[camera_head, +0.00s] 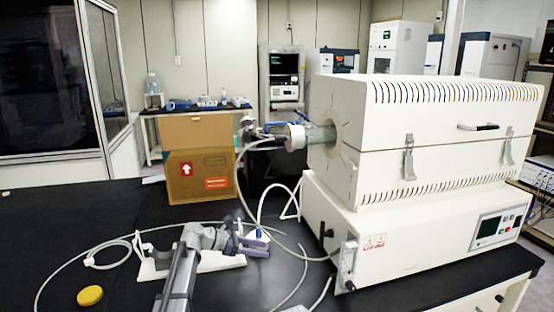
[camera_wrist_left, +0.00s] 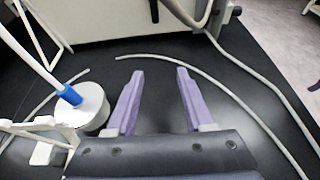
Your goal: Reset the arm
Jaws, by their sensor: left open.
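My left arm reaches in from the bottom of the head view, and its gripper (camera_head: 254,242) is low over the black bench, in front of the white furnace. In the left wrist view its two purple fingers (camera_wrist_left: 160,76) are spread apart, with only bare black bench and a grey hose between and beyond them. A round pale flange (camera_wrist_left: 84,108) with a blue hose fitting (camera_wrist_left: 69,95) is just left of the fingers, apart from them. A white holder (camera_head: 153,269) lies partly hidden under my arm. My right gripper is not in view.
The white tube furnace (camera_head: 420,137) stands at the right, its tube end (camera_head: 297,137) sticking out left. A cardboard box (camera_head: 200,176) is behind. Loose hoses (camera_head: 88,262) curl over the bench. The bench's far left is clear.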

